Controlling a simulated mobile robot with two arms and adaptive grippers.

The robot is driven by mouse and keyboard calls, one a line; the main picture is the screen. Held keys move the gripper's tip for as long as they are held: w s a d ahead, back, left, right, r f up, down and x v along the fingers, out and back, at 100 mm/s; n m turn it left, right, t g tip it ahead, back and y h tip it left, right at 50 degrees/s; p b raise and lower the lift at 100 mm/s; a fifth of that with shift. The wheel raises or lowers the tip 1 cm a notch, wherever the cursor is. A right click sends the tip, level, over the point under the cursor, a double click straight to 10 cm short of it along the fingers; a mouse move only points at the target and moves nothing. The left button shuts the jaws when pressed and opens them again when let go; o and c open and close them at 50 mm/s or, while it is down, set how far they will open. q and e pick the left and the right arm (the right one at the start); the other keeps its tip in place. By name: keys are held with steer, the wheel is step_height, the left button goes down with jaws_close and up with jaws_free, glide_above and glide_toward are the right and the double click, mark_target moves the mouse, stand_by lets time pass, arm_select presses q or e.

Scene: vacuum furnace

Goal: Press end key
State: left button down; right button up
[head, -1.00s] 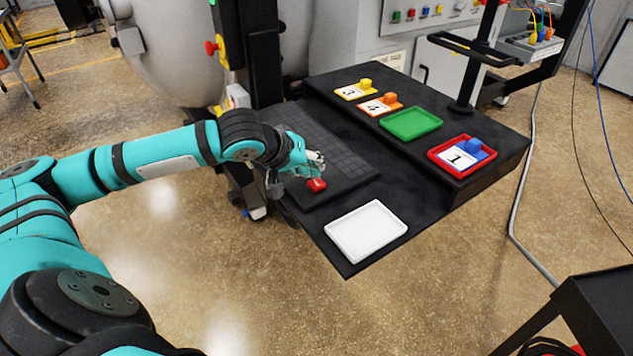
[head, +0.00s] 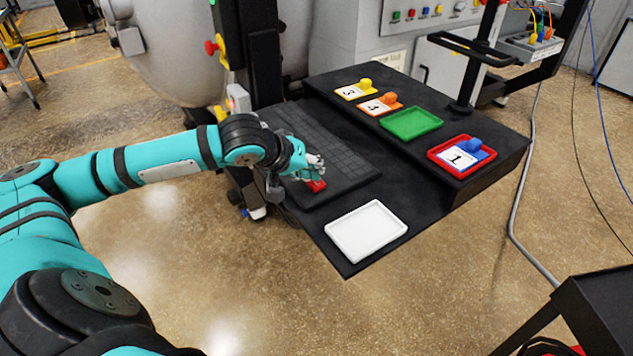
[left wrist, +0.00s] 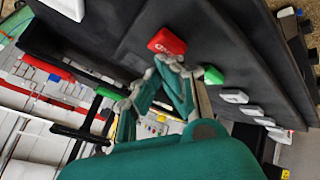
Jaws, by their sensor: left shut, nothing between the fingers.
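A red key (head: 317,186) sits at the near end of the dark keyboard panel (head: 345,178). In the left wrist view the red key (left wrist: 167,41) has a white marking too blurred to read. My left gripper (head: 316,170) is shut and empty, low over the panel right by the red key. In the left wrist view its fingertips (left wrist: 171,66) are just beside the red key; I cannot tell whether they touch it. A green key (left wrist: 213,75) and several white keys (left wrist: 235,96) lie in a row beyond it. My right gripper is not in view.
A white tray (head: 366,230) lies in front of the panel. On the raised shelf are a green tray (head: 411,123), a red tray (head: 436,155) with a blue piece (head: 472,147), and yellow (head: 365,84) and orange (head: 390,98) pieces. A black post (head: 476,70) stands behind.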

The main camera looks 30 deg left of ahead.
arm_select(q)
steer(key=shift+f, duration=0.5)
steer(key=shift+r, duration=0.15)
stand_by(0.3)
steer(key=shift+r+p, duration=0.85)
steer(key=shift+p, duration=0.15)
step_height(320, 180, up, 5)
steer(key=p, duration=0.5)
steer(key=shift+p, duration=0.3)
steer(key=shift+f, duration=0.1)
